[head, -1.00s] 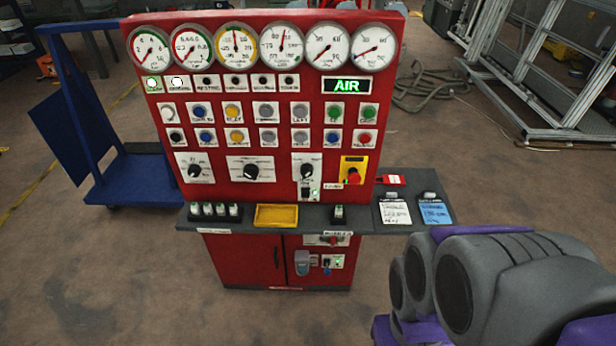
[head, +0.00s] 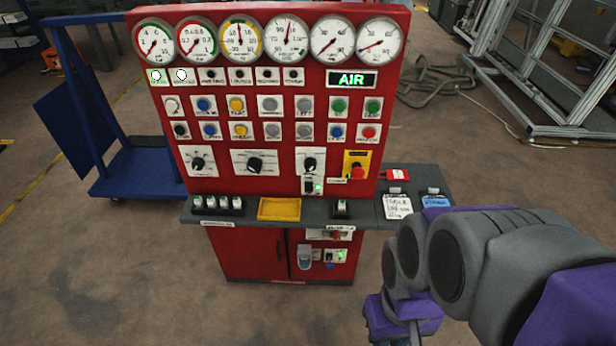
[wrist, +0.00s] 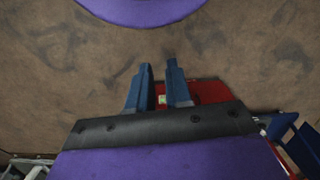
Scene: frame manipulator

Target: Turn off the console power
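The red console (head: 270,200) stands upright ahead of me in the head view, with its AIR sign (head: 352,79) lit green. A small black switch (head: 309,185) with a green light sits low on its upper panel. A red mushroom button on a yellow plate (head: 349,158) is to its right. Another switch plate with a green light (head: 340,256) is on the lower cabinet. Labels are too small to read surely. My gripper (wrist: 159,74) is open in the wrist view, its two blue fingers apart with nothing between them. Part of the red console (wrist: 205,92) shows behind the fingers.
A grey shelf (head: 365,208) juts from the console and holds a yellow tray (head: 279,220), small switches and two tags. A blue cart (head: 135,175) stands close on the left. A metal frame (head: 545,80) and hose lie back right. Floor in front is clear.

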